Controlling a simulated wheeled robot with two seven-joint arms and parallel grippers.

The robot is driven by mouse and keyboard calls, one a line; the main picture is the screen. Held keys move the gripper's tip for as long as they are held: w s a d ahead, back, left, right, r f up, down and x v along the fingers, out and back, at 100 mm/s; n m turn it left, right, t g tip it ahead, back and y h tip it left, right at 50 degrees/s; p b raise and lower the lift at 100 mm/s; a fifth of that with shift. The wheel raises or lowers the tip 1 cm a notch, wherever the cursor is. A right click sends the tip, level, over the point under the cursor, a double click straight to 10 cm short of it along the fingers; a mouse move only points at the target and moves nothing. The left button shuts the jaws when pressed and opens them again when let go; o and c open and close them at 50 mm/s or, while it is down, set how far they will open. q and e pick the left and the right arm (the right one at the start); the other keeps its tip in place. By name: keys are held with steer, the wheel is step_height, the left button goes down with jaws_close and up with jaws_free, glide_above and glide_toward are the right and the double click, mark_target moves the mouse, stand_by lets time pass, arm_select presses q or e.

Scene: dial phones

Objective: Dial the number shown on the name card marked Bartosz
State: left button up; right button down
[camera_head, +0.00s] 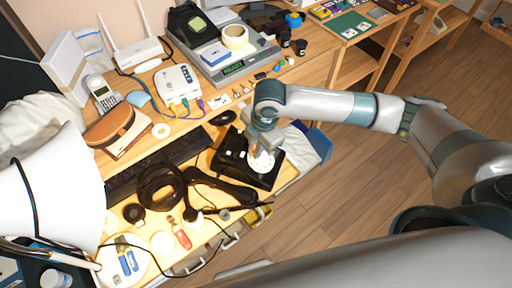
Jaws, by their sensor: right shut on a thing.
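A black dial phone (231,158) with a round white dial (263,162) sits near the front edge of the desk. Its black handset (225,188) seems to lie off the phone, on the near-left side. My right gripper (262,150) points down at the dial, its fingers shut at the dial face; the exact contact is hidden. My left gripper is not in view. Several small white cards (216,102) lie on the desk beyond the phone; their writing is too small to read, so I cannot tell which is marked Bartosz.
Black headphones (160,187) and a dark keyboard (125,183) lie left of the phone. A mouse (222,118) sits behind it. A white router (178,84), a cordless phone (102,92) and a grey device (238,65) stand farther back. A white lamp shade (50,190) fills the left.

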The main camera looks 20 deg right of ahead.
steer(key=shift+w+a+f, duration=0.1)
steer(key=shift+f, duration=0.3)
steer(key=shift+p, duration=0.7)
steer(key=shift+w+a+f, duration=0.15)
steer(key=shift+a+f, duration=0.05)
steer(key=shift+f, duration=0.2)
stand_by(1.0)
steer(key=shift+w, duration=0.1)
steer(key=shift+w+d+r+p, duration=0.1)
steer(key=shift+w+d+p, duration=0.15)
steer(key=shift+w+p, duration=0.25)
steer(key=shift+d, duration=0.1)
stand_by(0.4)
steer(key=shift+w+d, duration=0.15)
steer(key=shift+w, duration=0.15)
steer(key=shift+w+d, duration=0.15)
steer(key=shift+w, duration=0.05)
steer(key=shift+d+p, duration=0.1)
steer(key=shift+p, duration=0.2)
